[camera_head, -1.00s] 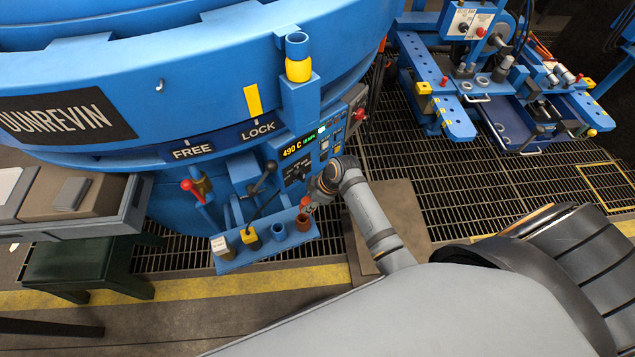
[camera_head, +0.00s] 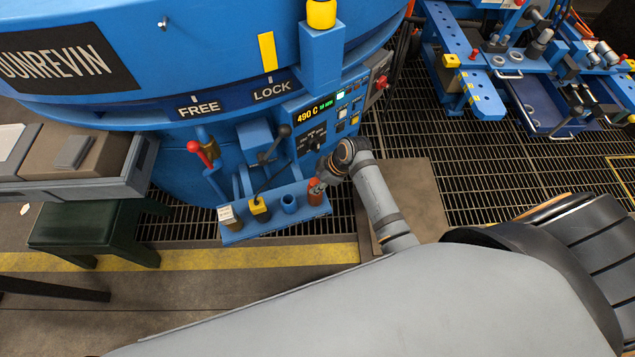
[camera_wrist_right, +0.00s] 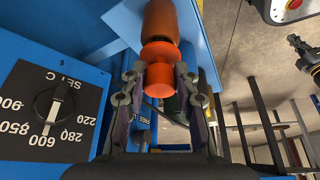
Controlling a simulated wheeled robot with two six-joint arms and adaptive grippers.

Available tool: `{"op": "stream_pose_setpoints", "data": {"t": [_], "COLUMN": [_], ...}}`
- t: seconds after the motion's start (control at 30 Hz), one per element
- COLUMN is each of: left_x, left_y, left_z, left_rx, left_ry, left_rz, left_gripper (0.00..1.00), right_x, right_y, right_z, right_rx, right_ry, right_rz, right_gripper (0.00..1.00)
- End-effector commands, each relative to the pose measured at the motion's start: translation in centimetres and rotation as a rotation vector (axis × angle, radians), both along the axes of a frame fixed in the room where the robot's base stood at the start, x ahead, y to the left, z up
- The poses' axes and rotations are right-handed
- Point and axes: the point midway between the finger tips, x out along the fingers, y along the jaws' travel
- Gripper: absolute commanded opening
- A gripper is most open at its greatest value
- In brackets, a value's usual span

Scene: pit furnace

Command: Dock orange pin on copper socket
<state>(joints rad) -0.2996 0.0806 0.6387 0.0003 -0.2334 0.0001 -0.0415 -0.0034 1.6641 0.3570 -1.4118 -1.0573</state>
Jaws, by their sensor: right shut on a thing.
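The copper socket (camera_head: 314,195) is a brown-orange cup at the right end of the blue shelf (camera_head: 262,228) on the furnace front. In the right wrist view the copper socket (camera_wrist_right: 160,20) is the brown cylinder at the top. The orange pin (camera_wrist_right: 159,82), with a wide collar, is between my right fingers and in line with the socket. Its collar meets the socket's end in that view; how deep it sits is hidden. My right gripper (camera_head: 318,185) is shut on the pin, right at the socket. My left gripper is not in view.
A blue cup (camera_head: 289,203), a yellow block (camera_head: 259,208) and a white-topped piece (camera_head: 228,217) share the shelf. A black-knobbed lever (camera_head: 284,132) and a control panel with a dial (camera_head: 312,138) are close by. Open floor grating (camera_head: 415,150) lies to the right.

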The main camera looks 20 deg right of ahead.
Motion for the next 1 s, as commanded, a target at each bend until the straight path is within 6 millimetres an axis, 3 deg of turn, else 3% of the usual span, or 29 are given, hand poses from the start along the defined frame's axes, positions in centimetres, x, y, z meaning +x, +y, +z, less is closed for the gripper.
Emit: {"op": "stream_pose_setpoints", "data": {"t": [0.2,1.0], "left_x": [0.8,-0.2], "left_y": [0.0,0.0], "left_z": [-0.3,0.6], "left_rx": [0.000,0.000], "left_ry": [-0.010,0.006], "left_rz": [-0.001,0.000], "left_gripper": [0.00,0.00], "right_x": [0.0,0.1], "right_y": [0.0,0.0], "right_z": [-0.4,-0.2], "right_rx": [0.000,0.001], "right_ry": [-0.001,-0.001], "right_rz": [0.000,0.000], "right_gripper": [0.00,0.00]}}
